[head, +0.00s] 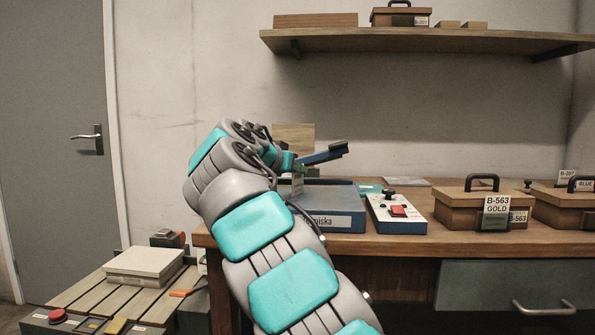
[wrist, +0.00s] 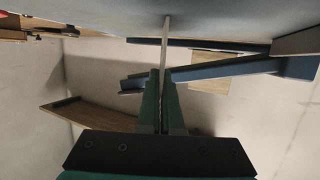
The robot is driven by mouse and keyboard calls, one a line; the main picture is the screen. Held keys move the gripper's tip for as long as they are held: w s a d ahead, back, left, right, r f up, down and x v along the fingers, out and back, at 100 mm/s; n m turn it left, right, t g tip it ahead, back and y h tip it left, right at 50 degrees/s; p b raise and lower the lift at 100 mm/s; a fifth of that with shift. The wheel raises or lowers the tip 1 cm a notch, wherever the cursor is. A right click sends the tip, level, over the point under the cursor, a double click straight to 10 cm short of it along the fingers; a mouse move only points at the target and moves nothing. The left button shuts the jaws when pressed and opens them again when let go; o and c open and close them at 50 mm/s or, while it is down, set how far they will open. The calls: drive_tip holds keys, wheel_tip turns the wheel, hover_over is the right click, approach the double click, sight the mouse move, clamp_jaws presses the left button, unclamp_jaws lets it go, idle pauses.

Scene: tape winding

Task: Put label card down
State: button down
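The label card (head: 297,184) is a small pale card hanging below my gripper (head: 291,162) in the head view, in front of the blue machine (head: 335,221). In the wrist view, the card (wrist: 166,38) shows edge-on as a thin pale strip between the green fingertips of my gripper (wrist: 161,82). The fingers are close together on it. The card's far end reaches toward a blue-grey surface; I cannot tell whether it touches. Any writing on it is unreadable.
The machine's blue lever (head: 325,153) rises right beside my gripper. A control box with a red button (head: 398,211) stands right of the machine. Wooden boxes, including B-563 GOLD (head: 462,209), stand farther right on the bench (head: 430,243). A shelf (head: 430,41) hangs above.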

drive_tip(key=c, duration=1.6)
unclamp_jaws()
drive_tip(key=shift+f, duration=0.15)
drive_tip(key=c, duration=1.1)
unclamp_jaws()
drive_tip(key=shift+s+a+r, duration=0.1)
drive_tip(key=shift+r, duration=0.15)
